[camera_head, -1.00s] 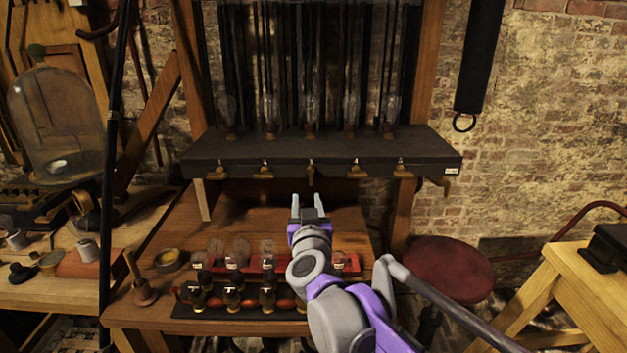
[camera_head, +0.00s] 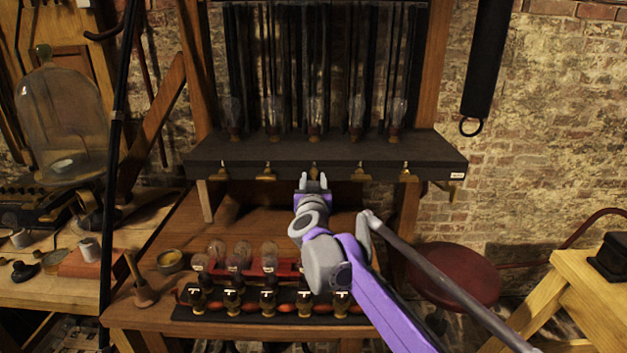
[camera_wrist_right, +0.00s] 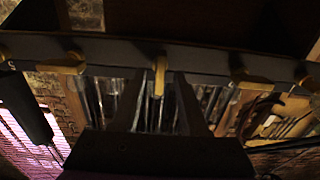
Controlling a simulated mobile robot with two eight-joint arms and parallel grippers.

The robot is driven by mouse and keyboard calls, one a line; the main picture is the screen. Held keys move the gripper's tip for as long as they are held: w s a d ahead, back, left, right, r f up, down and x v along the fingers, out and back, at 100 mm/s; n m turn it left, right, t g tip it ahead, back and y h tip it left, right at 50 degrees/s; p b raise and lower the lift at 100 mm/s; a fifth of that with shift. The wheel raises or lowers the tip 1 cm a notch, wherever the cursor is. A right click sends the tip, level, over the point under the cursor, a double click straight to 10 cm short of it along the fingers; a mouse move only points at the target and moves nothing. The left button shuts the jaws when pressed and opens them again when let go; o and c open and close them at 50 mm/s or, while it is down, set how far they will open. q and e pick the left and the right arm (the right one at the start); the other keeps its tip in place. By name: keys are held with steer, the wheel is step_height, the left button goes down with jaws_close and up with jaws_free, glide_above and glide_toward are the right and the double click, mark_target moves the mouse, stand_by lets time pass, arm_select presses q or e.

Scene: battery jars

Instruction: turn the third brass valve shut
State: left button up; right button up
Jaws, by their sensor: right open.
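A row of several brass valves runs along the front edge of the dark shelf (camera_head: 440,160). The third brass valve (camera_head: 315,167) is in the middle; its handle stands upright in the picture, while its neighbours' handles lie crosswise. My right gripper (camera_head: 313,181) is open, just below the third valve in the head view. In the right wrist view the third valve's handle (camera_wrist_right: 159,76) shows between the two spread fingers (camera_wrist_right: 162,100), crosswise to the shelf edge. I cannot tell whether the fingers touch it. My left gripper is not in view.
Neighbouring valves (camera_head: 266,174) and (camera_head: 360,174) sit close on both sides. Glass tubes (camera_head: 314,110) stand above the shelf. On the wooden bench (camera_head: 240,220) below are a red rack with glass bulbs (camera_head: 240,255) and several dark bottles (camera_head: 232,302).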

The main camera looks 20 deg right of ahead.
steer(key=shift+w, duration=0.15)
jaws_close()
